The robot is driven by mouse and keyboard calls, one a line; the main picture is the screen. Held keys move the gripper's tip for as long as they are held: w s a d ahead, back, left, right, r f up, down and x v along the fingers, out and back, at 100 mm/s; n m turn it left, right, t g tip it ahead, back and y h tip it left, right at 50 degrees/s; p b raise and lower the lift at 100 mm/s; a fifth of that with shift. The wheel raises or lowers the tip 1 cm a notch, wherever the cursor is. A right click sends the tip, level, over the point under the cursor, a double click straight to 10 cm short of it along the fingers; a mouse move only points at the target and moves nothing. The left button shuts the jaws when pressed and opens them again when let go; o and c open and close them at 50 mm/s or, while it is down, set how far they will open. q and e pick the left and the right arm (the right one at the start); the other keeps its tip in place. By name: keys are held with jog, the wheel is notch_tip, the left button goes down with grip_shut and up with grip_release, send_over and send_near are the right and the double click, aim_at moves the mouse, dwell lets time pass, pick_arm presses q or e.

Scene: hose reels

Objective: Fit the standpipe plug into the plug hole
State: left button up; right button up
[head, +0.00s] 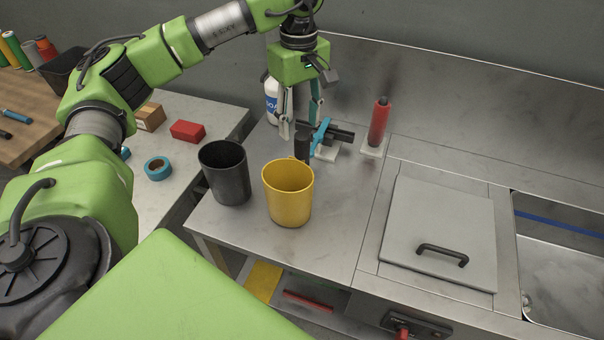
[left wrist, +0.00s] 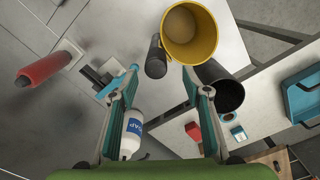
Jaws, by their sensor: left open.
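My left gripper (head: 301,118) is open and empty above the steel counter, its fingers pointing down. In the left wrist view its fingertips (left wrist: 160,78) are wide apart, and a dark upright cylinder (left wrist: 156,57) appears just beyond them. That dark cylinder (head: 302,146) stands behind the yellow cup. A red upright cylinder (head: 379,122) with a black tip stands on a pale square base, right of the gripper. I cannot tell for sure which cylinder is the standpipe plug. The sink basin (head: 560,262) is at the far right; I cannot make out a plug hole. My right gripper is not in view.
The yellow cup (head: 287,196) and black cup (head: 225,174) stand close in front of the gripper. A blue-handled black fitting (head: 322,138) and a white soap bottle (head: 272,100) are near it. A lid with a handle (head: 440,235) lies left of the sink.

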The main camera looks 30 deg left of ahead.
aim_at(302, 134)
pick_arm(q)
jog(key=f, duration=0.1)
jog(key=f+p, duration=0.2)
jog(key=f, duration=0.1)
jog(key=shift+w, duration=0.3)
jog(key=shift+f, duration=0.65)
grip_shut()
